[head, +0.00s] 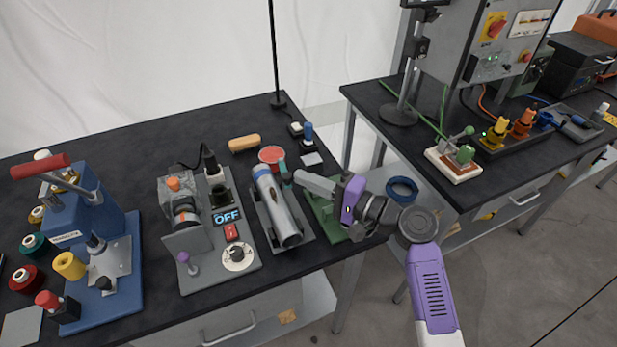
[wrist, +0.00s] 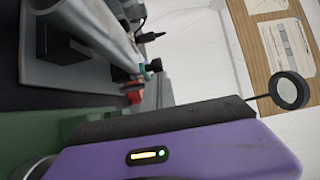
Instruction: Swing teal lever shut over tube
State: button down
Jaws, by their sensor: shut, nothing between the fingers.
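The silver tube (head: 279,208) lies lengthwise in a grey cradle (head: 306,236) on the dark bench, with a blue band near its far end. The teal lever (head: 284,170) stands up at the right side of the tube's far end, not across it. My gripper (head: 298,177) is shut and empty, its tip just right of the lever; whether they touch I cannot tell. In the wrist view, the tube (wrist: 100,15) runs along the upper left and a small teal part (wrist: 155,65) shows beyond it. My gripper's purple body fills the bottom there.
A grey station with an OFF display (head: 227,216) stands left of the cradle. A green plate (head: 326,215) lies under my arm. Bare bench lies farther back.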

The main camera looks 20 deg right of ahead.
aim_at(288, 187)
jog(key=shift+m+t+h, duration=0.4)
jog(key=shift+m+h, duration=0.1)
jog(key=shift+h, duration=0.2)
jog(key=shift+a, duration=2.25)
jog(key=shift+w+a, duration=0.25)
jog(key=shift+a, duration=0.7)
